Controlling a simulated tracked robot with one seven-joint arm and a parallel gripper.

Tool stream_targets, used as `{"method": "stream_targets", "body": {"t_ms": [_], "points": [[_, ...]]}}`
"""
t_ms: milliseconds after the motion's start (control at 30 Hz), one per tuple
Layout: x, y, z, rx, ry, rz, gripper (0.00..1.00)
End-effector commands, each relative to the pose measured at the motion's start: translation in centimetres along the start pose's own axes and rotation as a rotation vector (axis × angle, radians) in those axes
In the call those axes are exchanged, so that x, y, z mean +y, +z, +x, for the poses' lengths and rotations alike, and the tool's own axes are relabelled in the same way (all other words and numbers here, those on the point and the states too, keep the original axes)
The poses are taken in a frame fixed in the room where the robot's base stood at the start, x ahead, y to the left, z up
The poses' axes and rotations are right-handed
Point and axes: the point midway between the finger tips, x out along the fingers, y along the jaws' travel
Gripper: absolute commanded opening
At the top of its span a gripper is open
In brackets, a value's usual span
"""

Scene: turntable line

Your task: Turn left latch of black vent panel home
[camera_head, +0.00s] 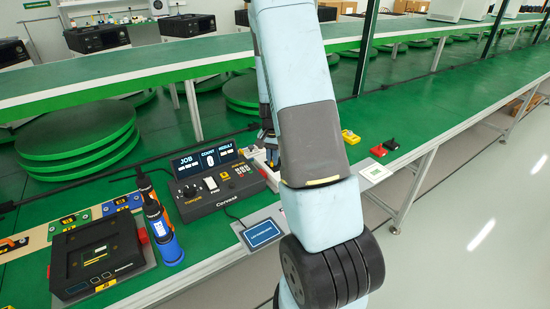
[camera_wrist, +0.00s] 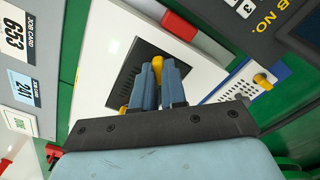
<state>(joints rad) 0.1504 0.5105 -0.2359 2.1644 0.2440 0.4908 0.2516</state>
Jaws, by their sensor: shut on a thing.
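In the wrist view the black vent panel (camera_wrist: 125,72) lies on a white board, seen at a slant and partly covered by my fingers. My gripper (camera_wrist: 160,72) has its blue fingers closed around a yellow latch (camera_wrist: 157,62) at the panel's edge. A second yellow latch (camera_wrist: 123,109) shows at the panel's lower edge, partly behind my gripper. I cannot tell the exact angle of the held latch. In the head view my gripper (camera_head: 268,136) is mostly hidden by my arm, and the black vent panel cannot be made out there.
A red block (camera_wrist: 180,25) sits at the white board's edge. A blue-edged panel with a yellow latch (camera_wrist: 263,81) lies to the right. The control console (camera_head: 215,185), a blue-orange tool (camera_head: 160,230) and a black case (camera_head: 97,258) stand left of my arm on the green bench.

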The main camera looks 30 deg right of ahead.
Motion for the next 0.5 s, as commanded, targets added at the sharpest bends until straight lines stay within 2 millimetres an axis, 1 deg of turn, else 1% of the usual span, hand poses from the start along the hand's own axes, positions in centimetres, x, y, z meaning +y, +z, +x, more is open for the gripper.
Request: {"method": "stream_targets", "body": {"t_ms": [467, 500], "points": [[-0.10, 0.03, -0.01, 0.000, -0.001, 0.012, 0.00], [-0.10, 0.03, -0.01, 0.000, -0.001, 0.012, 0.15]]}}
